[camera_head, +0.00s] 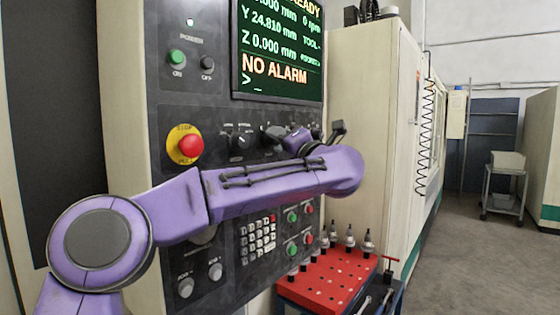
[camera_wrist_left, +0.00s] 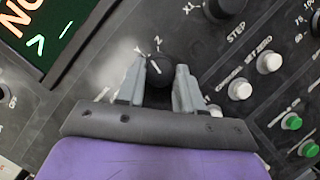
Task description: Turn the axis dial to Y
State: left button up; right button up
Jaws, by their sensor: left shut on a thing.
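The axis dial (camera_wrist_left: 159,72) is a round black knob on the dark control panel, with the letters Y and Z printed above it in the left wrist view. A short white mark on it points up and slightly left, near these letters; I cannot tell exactly which letter it meets. My left gripper (camera_wrist_left: 159,82) is shut on the dial, one grey finger on each side. My right gripper is not in view.
The panel carries a red emergency stop (camera_head: 190,146) on a yellow ring, another black dial (camera_head: 240,142) and a keypad (camera_head: 258,237). A screen (camera_head: 280,50) reads NO ALARM. A red tool tray (camera_head: 325,283) stands lower right. In the wrist view a STEP knob (camera_wrist_left: 226,8) is close by.

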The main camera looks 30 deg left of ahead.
pick_arm(q)
jog(key=shift+w+f+n+g+y+b, duration=0.15)
jog(key=shift+n+y+b, duration=0.1)
jog(key=shift+n+b, duration=0.35)
jog(key=shift+s+f+n+g+y+b, duration=0.15)
jog(key=shift+n+y+b, duration=0.1)
jog(key=shift+n+b, duration=0.35)
jog(key=shift+w, duration=0.1)
jog(key=o, duration=1)
jog(key=shift+r, duration=0.15)
jog(key=b+v, duration=0.4)
jog(key=v, duration=0.6)
jog(key=shift+d, duration=0.2)
